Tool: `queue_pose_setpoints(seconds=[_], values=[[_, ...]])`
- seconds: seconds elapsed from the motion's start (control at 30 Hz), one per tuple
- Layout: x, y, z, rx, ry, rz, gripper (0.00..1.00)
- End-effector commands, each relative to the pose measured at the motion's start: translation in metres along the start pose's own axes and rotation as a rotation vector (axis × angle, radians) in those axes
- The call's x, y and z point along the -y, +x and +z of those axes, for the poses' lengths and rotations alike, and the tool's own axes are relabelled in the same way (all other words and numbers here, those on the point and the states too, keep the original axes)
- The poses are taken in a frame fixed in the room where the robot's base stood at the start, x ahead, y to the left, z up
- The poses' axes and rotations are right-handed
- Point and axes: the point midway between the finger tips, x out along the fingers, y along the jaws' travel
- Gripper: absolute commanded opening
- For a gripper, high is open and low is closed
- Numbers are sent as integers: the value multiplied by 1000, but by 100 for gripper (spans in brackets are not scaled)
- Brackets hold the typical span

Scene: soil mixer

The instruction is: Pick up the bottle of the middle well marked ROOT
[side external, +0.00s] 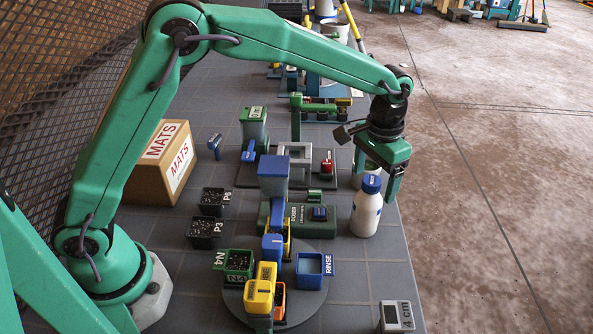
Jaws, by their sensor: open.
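A white bottle with a blue cap (366,210) stands upright near the table's right edge. A small label sits on its cap, but I cannot read it. A second pale bottle or container (372,166) shows behind it, partly hidden by my gripper. My gripper (379,182) is open and points down beside the blue cap. One finger hangs to the right of the cap; the other is largely hidden. I cannot tell whether the fingers straddle a bottle or touch one. No ROOT marking is readable in this view.
A round turntable (318,290) carries a green N4 cup (238,262), a blue RINSE cup (314,266) and a yellow part (262,288). A green doser (322,228) stands left of the bottle. Black pots P6 and P3 (204,232) and a MATS box (160,165) are farther left.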

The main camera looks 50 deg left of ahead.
Motion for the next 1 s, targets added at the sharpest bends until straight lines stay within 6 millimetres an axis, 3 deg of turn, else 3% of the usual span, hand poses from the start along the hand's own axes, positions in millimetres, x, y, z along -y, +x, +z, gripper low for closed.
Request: queue_pose_setpoints(seconds=[0.43, 1.0], values=[[3, 45, 2, 1, -1, 0, 82], [3, 48, 2, 0, 0, 0, 82]])
